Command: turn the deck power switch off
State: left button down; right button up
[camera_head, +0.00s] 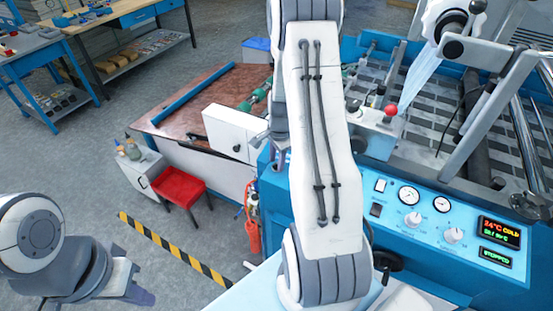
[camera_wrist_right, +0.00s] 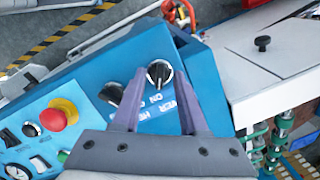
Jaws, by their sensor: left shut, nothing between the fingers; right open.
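In the right wrist view a black rotary knob (camera_wrist_right: 158,72) with a pale ring sits on the blue panel (camera_wrist_right: 85,72), beside a partly covered label that seems to read POWER ON. I take it as the power switch; its setting is too small to tell. A second black knob (camera_wrist_right: 112,93) sits to its left, near a partly covered label starting HE. My right gripper (camera_wrist_right: 160,80) is open, its fingertips on either side of the first knob; contact cannot be told. In the head view my left gripper (camera_head: 140,282) is shut and empty, over the floor, far from the deck.
A red stop button (camera_wrist_right: 57,117) on yellow sits left of the knobs. The front panel (camera_head: 400,232) carries gauges and a display (camera_head: 498,232) reading 24°C COLD.

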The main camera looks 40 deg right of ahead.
jog(key=shift+f, duration=0.1)
grip_shut()
jog(key=shift+n, duration=0.3)
jog(key=shift+n+g, duration=0.3)
jog(key=shift+n, duration=0.9)
jog(key=n, duration=0.2)
jog(key=shift+a+n+g, duration=0.1)
jog(key=shift+n+g, duration=0.2)
jog(key=shift+n, duration=0.1)
jog(key=n, duration=0.6)
jog(key=shift+f+g+h, duration=0.1)
jog(key=shift+g+h, duration=0.2)
jog(key=shift+g, duration=0.1)
jog(key=shift+a, duration=0.1)
grip_release()
